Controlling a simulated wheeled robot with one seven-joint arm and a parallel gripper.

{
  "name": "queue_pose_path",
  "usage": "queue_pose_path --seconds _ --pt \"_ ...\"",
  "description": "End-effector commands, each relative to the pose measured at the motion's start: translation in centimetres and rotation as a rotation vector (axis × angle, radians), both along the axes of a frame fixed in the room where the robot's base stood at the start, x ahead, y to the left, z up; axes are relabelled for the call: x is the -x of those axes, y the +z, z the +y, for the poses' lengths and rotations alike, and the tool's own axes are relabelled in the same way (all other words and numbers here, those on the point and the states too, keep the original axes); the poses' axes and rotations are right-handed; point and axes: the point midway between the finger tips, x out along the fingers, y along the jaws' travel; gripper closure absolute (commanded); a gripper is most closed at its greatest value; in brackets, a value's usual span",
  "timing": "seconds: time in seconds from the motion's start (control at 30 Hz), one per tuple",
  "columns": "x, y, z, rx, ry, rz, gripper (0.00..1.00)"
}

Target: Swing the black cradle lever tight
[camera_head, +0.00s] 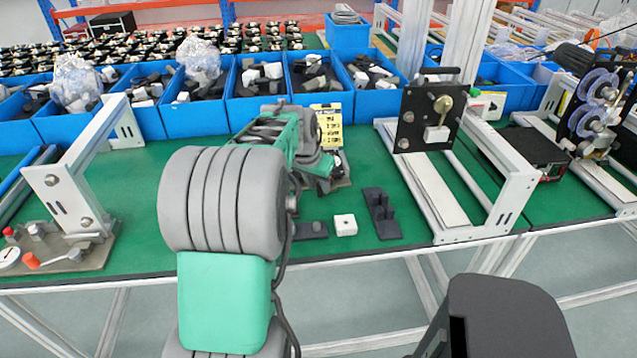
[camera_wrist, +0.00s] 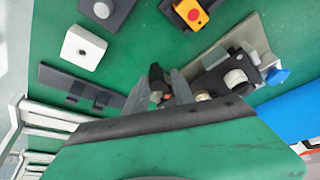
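In the wrist view, my gripper (camera_wrist: 160,78) has its two grey fingers apart above the bench. A short dark handle (camera_wrist: 156,74), which looks like the black lever, shows between them, with a small red part below it. I cannot tell whether a finger touches it. A grey fixture (camera_wrist: 245,40) with dark blocks, pale round knobs and a blue knob lies to the right of the fingers. The lever's lower end is hidden by my gripper. In the head view my arm covers much of this spot; a yellow label plate (camera_head: 328,125) stands behind it.
A black bracket with uprights (camera_head: 381,215) and a white block (camera_head: 345,225) lie on the green bench near its front edge. A frame with a black plate (camera_head: 428,118) stands to the right. Blue bins (camera_head: 262,103) line the back. A red-buttoned yellow box (camera_wrist: 190,12) is nearby.

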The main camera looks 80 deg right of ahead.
Motion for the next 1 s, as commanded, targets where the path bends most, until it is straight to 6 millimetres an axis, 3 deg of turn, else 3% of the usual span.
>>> queue_pose_path --seconds 0.13,0.43,0.8,1.0 --pt "0.2 0.0 0.0 0.0 -0.003 0.001 0.57" --pt "0.2 0.4 0.1 0.001 -0.004 0.001 0.57" --pt "-0.6 6.5 2.5 0.002 -0.003 0.0 0.57" --pt "-0.6 7.2 2.9 -0.001 -0.004 0.001 0.57"
